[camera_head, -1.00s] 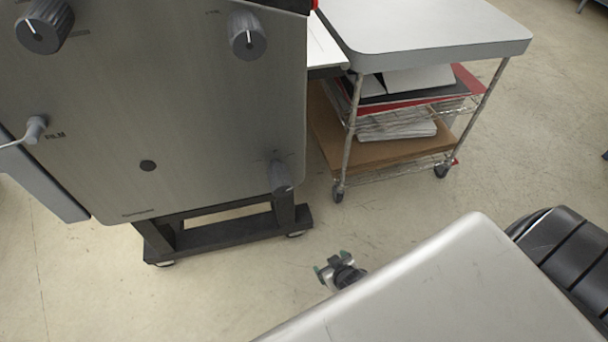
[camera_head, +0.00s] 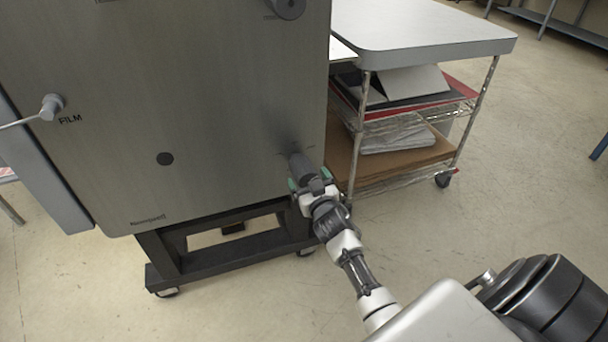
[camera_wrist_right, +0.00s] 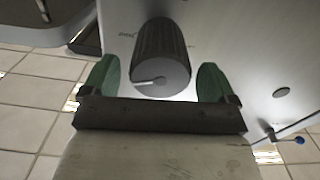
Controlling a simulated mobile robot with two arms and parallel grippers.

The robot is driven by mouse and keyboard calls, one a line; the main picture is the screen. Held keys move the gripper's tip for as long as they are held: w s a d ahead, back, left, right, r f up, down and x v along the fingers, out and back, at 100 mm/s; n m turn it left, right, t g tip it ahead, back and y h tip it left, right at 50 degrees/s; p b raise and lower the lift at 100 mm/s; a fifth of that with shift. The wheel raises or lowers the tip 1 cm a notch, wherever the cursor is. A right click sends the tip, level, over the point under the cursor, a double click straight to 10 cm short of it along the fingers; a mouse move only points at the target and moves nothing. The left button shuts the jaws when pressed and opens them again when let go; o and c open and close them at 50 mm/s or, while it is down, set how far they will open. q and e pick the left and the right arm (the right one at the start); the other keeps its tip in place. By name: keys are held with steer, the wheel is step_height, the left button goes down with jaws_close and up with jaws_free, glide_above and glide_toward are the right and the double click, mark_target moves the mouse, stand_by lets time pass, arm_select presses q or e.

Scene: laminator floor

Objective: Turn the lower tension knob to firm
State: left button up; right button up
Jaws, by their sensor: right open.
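The lower tension knob (camera_head: 301,166) is a dark grey ribbed cylinder low on the right of the machine's grey side panel (camera_head: 190,110). In the right wrist view the knob (camera_wrist_right: 161,55) sticks out toward the camera, with a pale pointer line on its end face pointing left. My right gripper (camera_head: 308,184) is at the knob's end. In the wrist view its two green fingertips (camera_wrist_right: 154,84) stand on either side of the knob, with a gap visible on each side. The jaws are open. My left gripper is not in view.
An upper knob (camera_head: 289,8) is at the top of the panel, and a film lever (camera_head: 50,106) is at its left. A wire cart (camera_head: 425,35) with papers and boards stands close to the right of the machine. The floor in front is clear.

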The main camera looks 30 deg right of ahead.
steer(key=shift+x, duration=1.75)
steer(key=c, duration=0.9)
